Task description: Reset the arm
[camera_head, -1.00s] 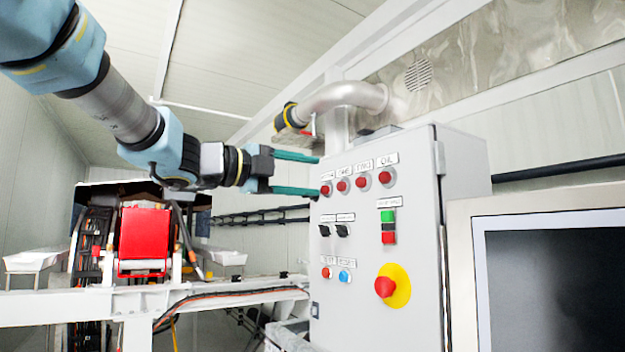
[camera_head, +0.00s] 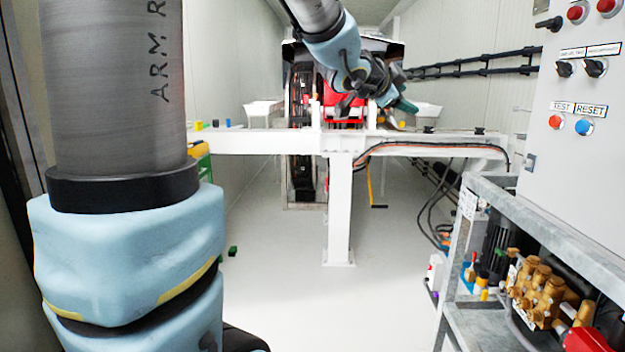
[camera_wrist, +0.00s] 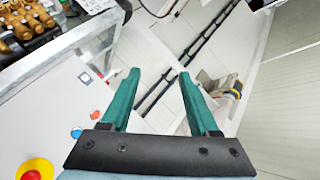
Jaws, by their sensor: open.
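My gripper (camera_wrist: 160,85) shows in the wrist view with two green fingers spread apart and nothing between them. In the head view my gripper (camera_head: 398,104) is at the top centre, in front of the red machine part (camera_head: 345,106), with its green tips pointing down and to the right. My arm reaches in from the top, and a large arm link covers the left side of the head view. The grey control panel (camera_head: 540,150) stands to the right of the gripper, clear of it.
A white beam frame (camera_head: 340,200) crosses the middle. At the lower right a metal rack (camera_head: 500,190) holds a brass pump (camera_head: 540,290). The pale floor (camera_head: 290,290) is open in front. The wrist view shows a red emergency button (camera_wrist: 35,170) on the panel.

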